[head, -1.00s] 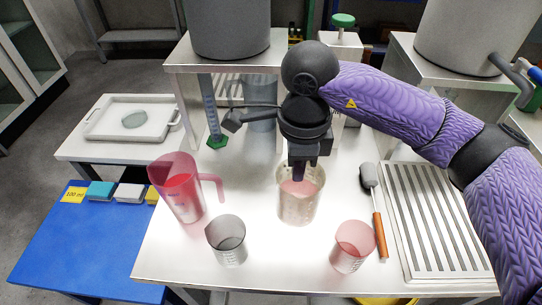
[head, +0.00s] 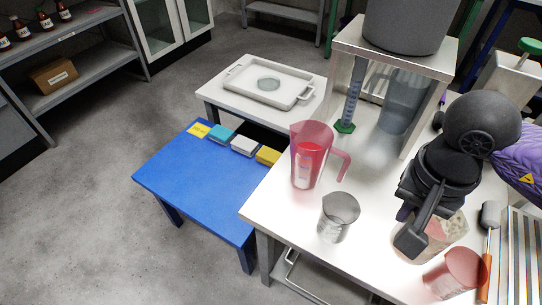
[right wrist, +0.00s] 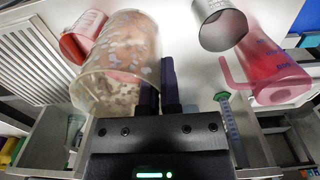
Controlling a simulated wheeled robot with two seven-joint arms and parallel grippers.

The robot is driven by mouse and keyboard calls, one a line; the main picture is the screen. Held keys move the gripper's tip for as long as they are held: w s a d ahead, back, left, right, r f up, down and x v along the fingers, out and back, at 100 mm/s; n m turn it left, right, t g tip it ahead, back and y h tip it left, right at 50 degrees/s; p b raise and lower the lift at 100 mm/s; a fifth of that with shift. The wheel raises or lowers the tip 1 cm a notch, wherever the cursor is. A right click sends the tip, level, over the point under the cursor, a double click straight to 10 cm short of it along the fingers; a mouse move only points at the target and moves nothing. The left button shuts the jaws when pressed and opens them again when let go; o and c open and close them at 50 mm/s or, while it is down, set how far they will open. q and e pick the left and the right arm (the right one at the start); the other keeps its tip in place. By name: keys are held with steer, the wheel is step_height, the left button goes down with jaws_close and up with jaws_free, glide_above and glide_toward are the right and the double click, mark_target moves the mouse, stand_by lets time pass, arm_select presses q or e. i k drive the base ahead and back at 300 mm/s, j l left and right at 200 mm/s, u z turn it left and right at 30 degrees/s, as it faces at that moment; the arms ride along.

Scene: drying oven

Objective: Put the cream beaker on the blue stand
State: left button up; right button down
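The cream beaker (head: 450,232) is at the right of the head view, partly hidden behind my right wrist. In the right wrist view it fills the upper left (right wrist: 115,60), with pinkish and cream mottling on its wall. My right gripper (right wrist: 160,90) is shut on the wall of the beaker. The blue stand (head: 190,180) is the low blue table left of the white table. My left gripper is not in view.
A pink jug (head: 308,165), a grey beaker (head: 338,215) and a red beaker (head: 455,275) are on the white table (head: 285,225). Yellow, teal and white blocks line the stand's back edge; its front is clear. A white tray (head: 285,98) stands behind.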

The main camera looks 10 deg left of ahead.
mark_target(201, 177)
steer(key=j+u, duration=0.1)
steer(key=j, duration=0.4)
steer(key=i+j+u, duration=0.15)
steer(key=j, duration=0.4)
steer(key=i+j+u, duration=0.1)
steer(key=j, duration=0.4)
steer(key=i+j+u, duration=0.2)
steer(key=i, duration=0.35)
